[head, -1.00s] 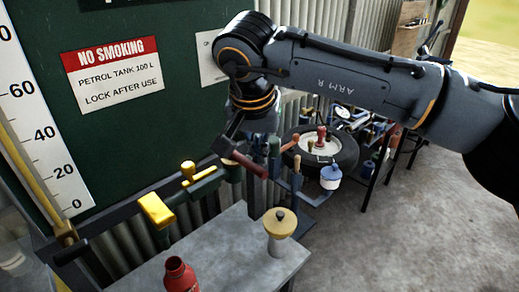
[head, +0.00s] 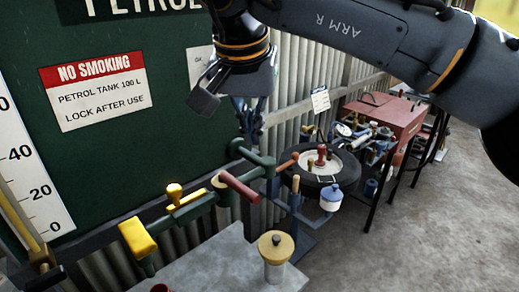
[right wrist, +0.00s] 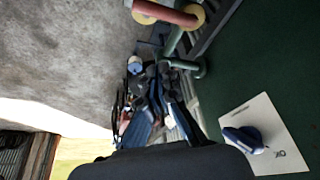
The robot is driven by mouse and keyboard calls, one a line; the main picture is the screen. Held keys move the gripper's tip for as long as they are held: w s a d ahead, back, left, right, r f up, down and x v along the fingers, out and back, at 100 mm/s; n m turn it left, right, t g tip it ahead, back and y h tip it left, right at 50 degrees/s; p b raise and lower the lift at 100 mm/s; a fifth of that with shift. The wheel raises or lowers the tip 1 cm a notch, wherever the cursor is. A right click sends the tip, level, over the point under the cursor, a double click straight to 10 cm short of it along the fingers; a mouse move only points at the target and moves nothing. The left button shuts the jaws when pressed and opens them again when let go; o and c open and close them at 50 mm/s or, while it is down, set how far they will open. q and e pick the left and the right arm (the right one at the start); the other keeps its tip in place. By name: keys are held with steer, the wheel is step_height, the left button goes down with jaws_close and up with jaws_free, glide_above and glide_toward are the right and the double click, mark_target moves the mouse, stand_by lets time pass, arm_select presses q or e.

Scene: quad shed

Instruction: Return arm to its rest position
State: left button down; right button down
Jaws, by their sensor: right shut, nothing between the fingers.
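My right arm (head: 345,28) comes in from the right along the top of the head view. Its wrist hangs down in front of the green tank. My right gripper (head: 251,127) points down, shut and empty, above and behind the green pipework with the red handle (head: 240,187). It appears to touch nothing, though the exact gap is hard to judge. In the right wrist view a dark rounded housing of mine fills the bottom, and the red handle (right wrist: 168,14) shows at the top. My left gripper is not in view.
The tank bears a no-smoking sign (head: 95,92). Pipework with yellow handles (head: 137,238) runs along its foot. A yellow-topped jar (head: 275,247) stands on the grey bench (head: 215,265). Behind are a tyre (head: 347,182) and a red cabinet (head: 393,115). The floor at right is clear.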

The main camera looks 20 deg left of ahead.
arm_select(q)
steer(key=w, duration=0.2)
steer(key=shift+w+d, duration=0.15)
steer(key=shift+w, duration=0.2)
arm_select(e)
steer(key=shift+r, duration=0.75)
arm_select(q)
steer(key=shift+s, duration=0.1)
